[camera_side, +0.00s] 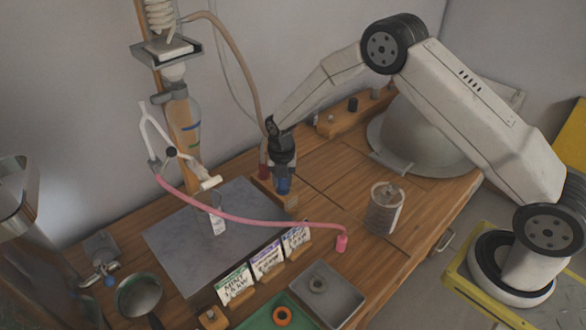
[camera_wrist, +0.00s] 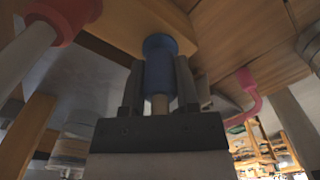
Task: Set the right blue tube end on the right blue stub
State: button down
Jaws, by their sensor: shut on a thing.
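My gripper (camera_side: 283,178) points down at the back of the bench and is shut. In the wrist view its two grey fingers (camera_wrist: 160,85) stand either side of a blue tube end (camera_wrist: 159,62), with a short tan piece of tube at its near end. The blue tube end also shows below the fingers in the side view (camera_side: 283,187). It is close to a small wooden block (camera_side: 291,201); I cannot tell whether they touch. I cannot make out a separate blue stub; it may be hidden by the gripper or the tube end.
A red fitting (camera_side: 263,172) stands close left of my gripper, also large in the wrist view (camera_wrist: 66,14). A pink tube (camera_side: 260,220) crosses above the dark plate (camera_side: 170,240). A metal can (camera_side: 382,215) stands to the right. Bare bench lies between my gripper and the can.

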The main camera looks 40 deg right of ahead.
jog(key=shift+f, duration=0.4)
dwell(0.3)
jog(key=shift+c, duration=1.4)
grip_release()
jog(key=shift+r, duration=3.5)
jog(key=shift+s+r, duration=0.1)
